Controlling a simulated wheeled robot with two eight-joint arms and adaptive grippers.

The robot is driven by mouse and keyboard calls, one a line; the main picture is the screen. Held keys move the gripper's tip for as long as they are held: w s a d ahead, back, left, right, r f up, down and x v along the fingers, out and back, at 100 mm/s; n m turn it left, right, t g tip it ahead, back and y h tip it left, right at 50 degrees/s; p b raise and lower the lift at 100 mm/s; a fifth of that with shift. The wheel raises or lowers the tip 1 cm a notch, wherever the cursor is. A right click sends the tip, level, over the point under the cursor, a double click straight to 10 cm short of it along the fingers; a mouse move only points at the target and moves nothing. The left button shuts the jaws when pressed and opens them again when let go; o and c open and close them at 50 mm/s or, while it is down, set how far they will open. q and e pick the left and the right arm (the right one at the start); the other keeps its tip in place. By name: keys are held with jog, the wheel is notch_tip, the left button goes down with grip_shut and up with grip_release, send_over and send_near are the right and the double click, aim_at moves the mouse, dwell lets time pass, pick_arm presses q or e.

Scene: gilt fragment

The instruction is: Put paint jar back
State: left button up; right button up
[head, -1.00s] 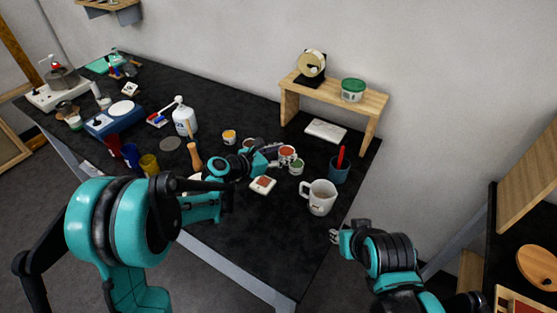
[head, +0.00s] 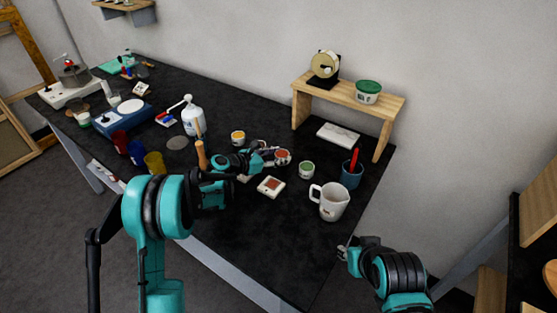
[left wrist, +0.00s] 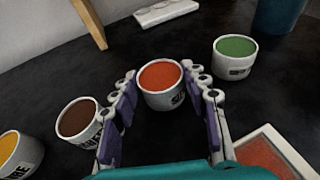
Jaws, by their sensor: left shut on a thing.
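An orange-red paint jar (left wrist: 161,84) stands between the fingers of my left gripper (left wrist: 162,95) in the left wrist view. The gripper is shut on it. In the head view this jar (head: 283,157) shows at the tip of my left gripper (head: 274,158), low over the black table. A brown jar (left wrist: 78,119) and a yellow jar (left wrist: 18,155) stand to its left, and a green jar (left wrist: 234,57) to its right. The green jar (head: 306,170) also shows in the head view. My right gripper (head: 343,252) is off the table's right edge, too small to read.
A red-swatched white tile (head: 271,187) lies in front of the jars. A white mug (head: 332,203) and a blue-grey cup (head: 352,173) stand to the right. A wooden riser (head: 345,95) stands behind. The table's front right is clear.

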pick_arm(q)
jog(key=shift+f, duration=0.15)
jog(key=shift+f, duration=0.1)
jog(key=o, duration=1.4)
jog(key=shift+f, duration=0.1)
